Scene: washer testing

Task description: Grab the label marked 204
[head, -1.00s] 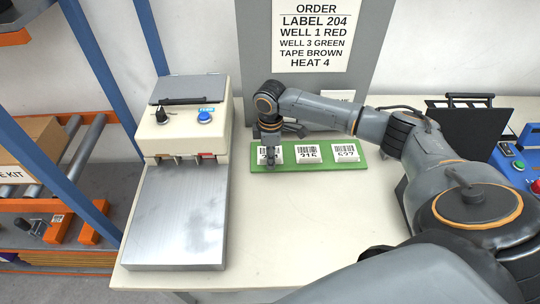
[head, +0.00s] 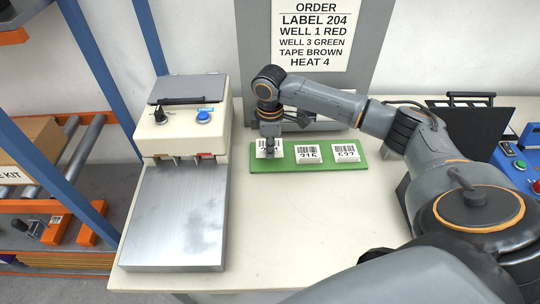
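The green tray (head: 318,169) lies on the bench and carries a row of white barcode labels. The middle label (head: 307,154) appears to read 215 and the right label (head: 345,153) appears to read 527. My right gripper (head: 269,150) is at the leftmost label (head: 278,152), whose number is mostly hidden by the fingers. The fingers appear shut on this label, which sits slightly higher in the picture than the row beside it. My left gripper is not in view.
A cream machine (head: 180,136) with a knob, blue button and metal plate (head: 178,215) stands left of the tray. An order sheet (head: 313,35) reading LABEL 204 hangs behind. The bench front (head: 290,230) is clear. A black-panelled device (head: 470,130) stands right.

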